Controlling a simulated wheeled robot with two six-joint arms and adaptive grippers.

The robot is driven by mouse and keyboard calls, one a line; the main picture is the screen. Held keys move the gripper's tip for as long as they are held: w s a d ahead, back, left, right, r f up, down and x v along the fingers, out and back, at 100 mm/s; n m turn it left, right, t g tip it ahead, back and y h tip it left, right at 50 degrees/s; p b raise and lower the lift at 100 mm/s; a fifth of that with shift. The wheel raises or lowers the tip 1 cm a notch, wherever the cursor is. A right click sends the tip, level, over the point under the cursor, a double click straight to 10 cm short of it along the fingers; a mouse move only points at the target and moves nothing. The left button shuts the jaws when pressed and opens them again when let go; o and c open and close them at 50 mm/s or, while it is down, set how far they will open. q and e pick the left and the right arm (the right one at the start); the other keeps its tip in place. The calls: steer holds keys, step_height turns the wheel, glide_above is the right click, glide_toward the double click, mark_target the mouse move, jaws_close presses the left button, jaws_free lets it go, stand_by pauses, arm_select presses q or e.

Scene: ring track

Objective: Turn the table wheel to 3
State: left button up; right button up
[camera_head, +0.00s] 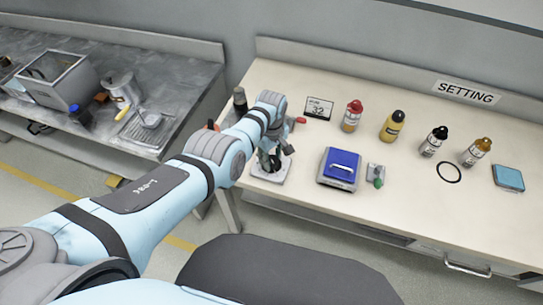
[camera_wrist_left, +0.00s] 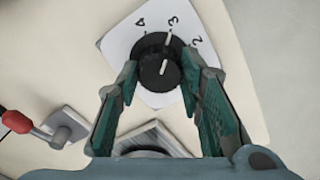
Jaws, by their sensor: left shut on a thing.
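The table wheel is a black round knob (camera_wrist_left: 160,67) on a white plate (camera_wrist_left: 116,48) marked 4, 3 and 2 in the left wrist view. A white line on the knob points roughly toward the 3, with another white mark at the knob's edge beside that number. My left gripper (camera_wrist_left: 160,77) has its two green-padded fingers on either side of the knob, shut on it. In the head view the left gripper (camera_head: 272,154) is low over the plate (camera_head: 272,175) at the table's left end, and the arm hides most of the wheel. My right gripper is not in view.
A red-handled lever (camera_wrist_left: 20,122) and a plate with a dark round part (camera_wrist_left: 150,150) lie near the gripper. A blue-topped scale-like box (camera_head: 340,168), a small green-knobbed block (camera_head: 377,176), several bottles (camera_head: 393,125) and a number card (camera_head: 319,108) stand to the right.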

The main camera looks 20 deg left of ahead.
mark_target(271, 159)
arm_select(q)
steer(key=shift+w+a, duration=0.1)
stand_by(0.3)
steer(key=o, duration=1.2)
steer(key=shift+c, duration=0.2)
steer(key=shift+r, duration=0.1)
step_height(271, 159, up, 12)
